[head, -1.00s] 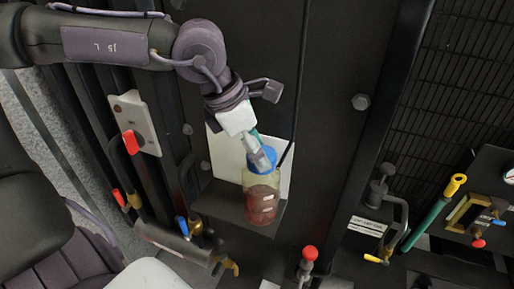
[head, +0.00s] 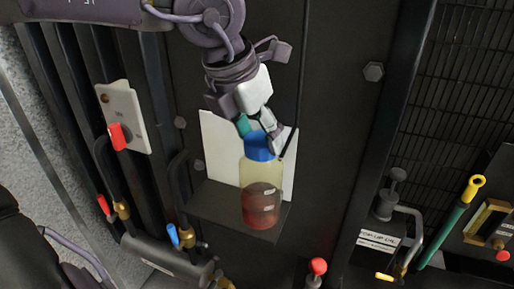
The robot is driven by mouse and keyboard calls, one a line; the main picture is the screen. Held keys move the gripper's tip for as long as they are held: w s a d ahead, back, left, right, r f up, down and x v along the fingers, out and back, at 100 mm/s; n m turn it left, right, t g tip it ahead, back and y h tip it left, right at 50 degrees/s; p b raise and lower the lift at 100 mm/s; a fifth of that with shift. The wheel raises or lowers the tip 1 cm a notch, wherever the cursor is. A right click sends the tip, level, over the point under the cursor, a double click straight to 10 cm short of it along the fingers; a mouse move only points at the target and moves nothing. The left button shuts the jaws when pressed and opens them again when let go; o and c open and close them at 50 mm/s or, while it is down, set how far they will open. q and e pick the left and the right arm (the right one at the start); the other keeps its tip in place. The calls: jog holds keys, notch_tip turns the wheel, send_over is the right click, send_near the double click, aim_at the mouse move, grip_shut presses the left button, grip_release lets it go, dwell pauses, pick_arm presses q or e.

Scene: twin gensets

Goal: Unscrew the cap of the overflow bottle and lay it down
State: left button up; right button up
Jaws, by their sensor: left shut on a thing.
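The overflow bottle (head: 262,185) stands upright on a small dark shelf, clear yellowish above and filled with red liquid in its lower part. Its blue cap (head: 259,148) sits on top of the bottle's neck. My left gripper (head: 258,130) comes down from above and is shut on the cap, with one finger on its right side. The other finger is partly hidden behind the cap. My right gripper is not in view.
The shelf (head: 210,200) has some bare room left of the bottle. A white plate (head: 220,150) stands behind it. Pipes with a red-handled valve (head: 119,137) and a blue-handled valve (head: 173,235) are at the left. A red knob (head: 318,266) stands below right.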

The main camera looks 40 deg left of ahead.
pick_arm(q)
jog(key=shift+f+n+b, duration=0.2)
jog(key=shift+n+b, duration=0.2)
jog(key=shift+n, duration=0.2)
jog(key=shift+r+n+y, duration=0.15)
jog(key=shift+n+y, duration=0.15)
jog(key=shift+r, duration=0.15)
jog(key=shift+w+d+f+n+y+b, duration=0.1)
jog(key=shift+f+n+y+b, duration=0.25)
jog(key=shift+n+b, duration=0.55)
jog(key=shift+d+n+b, duration=0.1)
jog(key=shift+n+b, duration=0.3)
jog(key=shift+b, duration=0.15)
jog(key=shift+r+n+y, duration=0.35)
jog(key=shift+n+y, duration=0.2)
jog(key=shift+n, duration=0.45)
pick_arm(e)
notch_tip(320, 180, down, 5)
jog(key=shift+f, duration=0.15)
